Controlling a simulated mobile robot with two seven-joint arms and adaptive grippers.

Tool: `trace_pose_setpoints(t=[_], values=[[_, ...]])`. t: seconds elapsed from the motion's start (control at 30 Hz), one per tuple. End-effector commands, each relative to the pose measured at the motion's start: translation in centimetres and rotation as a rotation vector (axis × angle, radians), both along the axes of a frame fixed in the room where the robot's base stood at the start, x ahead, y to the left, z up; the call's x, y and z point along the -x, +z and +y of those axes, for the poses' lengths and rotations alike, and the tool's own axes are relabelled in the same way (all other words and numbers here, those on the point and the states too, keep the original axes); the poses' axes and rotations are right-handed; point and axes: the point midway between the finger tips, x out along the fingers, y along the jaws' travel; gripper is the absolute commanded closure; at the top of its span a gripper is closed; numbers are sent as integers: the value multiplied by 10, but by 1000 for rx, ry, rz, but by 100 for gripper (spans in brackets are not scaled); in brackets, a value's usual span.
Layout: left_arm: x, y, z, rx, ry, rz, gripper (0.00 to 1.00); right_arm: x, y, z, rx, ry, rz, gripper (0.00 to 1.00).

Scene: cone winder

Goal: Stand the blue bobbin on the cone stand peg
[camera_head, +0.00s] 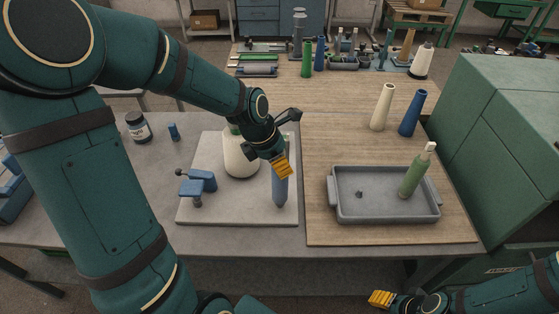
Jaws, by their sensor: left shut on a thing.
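The blue bobbin (280,190) stands upright at the right part of the pale grey board (225,214). My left gripper (284,167) comes from above, its yellow fingertips shut on the bobbin's upper end. I cannot tell whether the bobbin's foot touches the board. No bare peg shows on the board; one may be hidden by the bobbin or my arm. A white cone (241,158) stands on the board just left of the bobbin, its top partly behind my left arm. My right gripper (382,299) is low at the front, away from the table, its opening unclear.
A blue clamp-like fixture (203,182) sits on the board's left. Right of it, a grey tray (385,216) holds a green bottle (415,172). A cream cone (383,107) and a dark blue cone (412,113) stand behind the tray. A green cabinet (500,125) bounds the right.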

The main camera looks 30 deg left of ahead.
Motion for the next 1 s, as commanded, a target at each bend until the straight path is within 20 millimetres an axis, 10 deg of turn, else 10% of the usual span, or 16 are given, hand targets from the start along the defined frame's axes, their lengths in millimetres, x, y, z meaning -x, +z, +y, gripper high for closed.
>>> trace_pose_setpoints(t=[1.0], values=[[0, -8, 0, 0, 0, -1, 84, 0, -4, 0, 0, 0, 0, 48]])
